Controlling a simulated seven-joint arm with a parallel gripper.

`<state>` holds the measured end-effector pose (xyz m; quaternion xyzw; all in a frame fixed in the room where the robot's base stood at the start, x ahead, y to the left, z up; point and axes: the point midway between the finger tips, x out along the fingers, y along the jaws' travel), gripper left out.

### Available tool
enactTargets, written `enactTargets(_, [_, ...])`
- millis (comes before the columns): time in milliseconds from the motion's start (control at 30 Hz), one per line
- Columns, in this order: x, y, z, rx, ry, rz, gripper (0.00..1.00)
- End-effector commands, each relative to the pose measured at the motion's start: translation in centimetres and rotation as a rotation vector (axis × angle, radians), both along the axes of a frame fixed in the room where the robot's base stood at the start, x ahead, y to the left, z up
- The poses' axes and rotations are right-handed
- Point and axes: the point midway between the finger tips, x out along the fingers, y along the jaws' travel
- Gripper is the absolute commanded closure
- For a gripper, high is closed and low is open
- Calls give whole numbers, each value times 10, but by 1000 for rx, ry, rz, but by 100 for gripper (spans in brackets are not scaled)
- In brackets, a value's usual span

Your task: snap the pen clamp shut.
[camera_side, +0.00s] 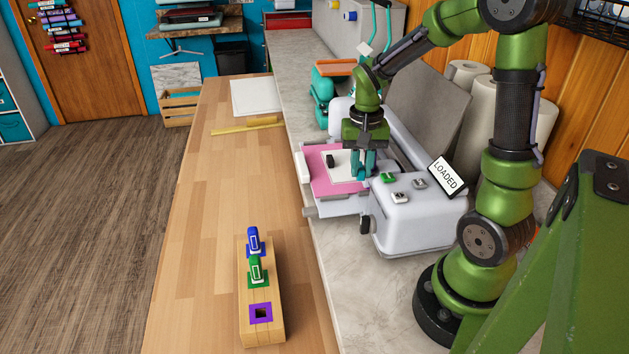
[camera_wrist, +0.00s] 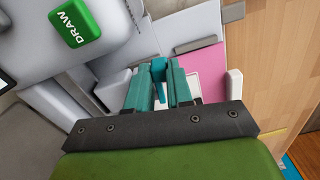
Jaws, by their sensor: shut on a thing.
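The white cutting machine (camera_side: 415,215) stands on the grey counter, with a pink sheet (camera_side: 328,182) and a white sheet (camera_side: 343,172) on its bed. My gripper (camera_side: 363,168) points down at the machine's carriage, over the right side of the sheets. In the wrist view, my teal fingers (camera_wrist: 158,88) are closed around a narrow blue-teal piece (camera_wrist: 158,70), which looks like the lever of the pen clamp. The rest of the clamp and any pen in it are hidden by my fingers. I cannot tell the lever's exact angle.
A wooden pen block (camera_side: 261,318) holds a blue pen (camera_side: 254,240) and a green pen (camera_side: 257,268); its purple-marked slot (camera_side: 261,313) is empty. A sign (camera_side: 445,177) reads LOADED. The green DRAW button (camera_wrist: 75,25) is near my gripper. The wooden table's middle is clear.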

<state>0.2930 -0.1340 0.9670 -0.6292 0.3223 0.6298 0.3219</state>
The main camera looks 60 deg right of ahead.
Motion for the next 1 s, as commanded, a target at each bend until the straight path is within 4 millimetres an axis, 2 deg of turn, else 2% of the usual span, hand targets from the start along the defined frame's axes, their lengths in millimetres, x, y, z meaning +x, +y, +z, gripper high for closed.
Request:
enactTargets(200, [-7,-5,1,0,-1,151,100])
enactTargets(367, [-7,-5,1,0,-1,158,100])
enactTargets(400, [-7,-5,1,0,-1,157,76])
enactTargets(567, [-7,-5,1,0,-1,157,53])
enactTargets(867, [-7,-5,2,0,-1,156,53])
enactTargets(1000, [-6,-6,14,-3,-5,156,53])
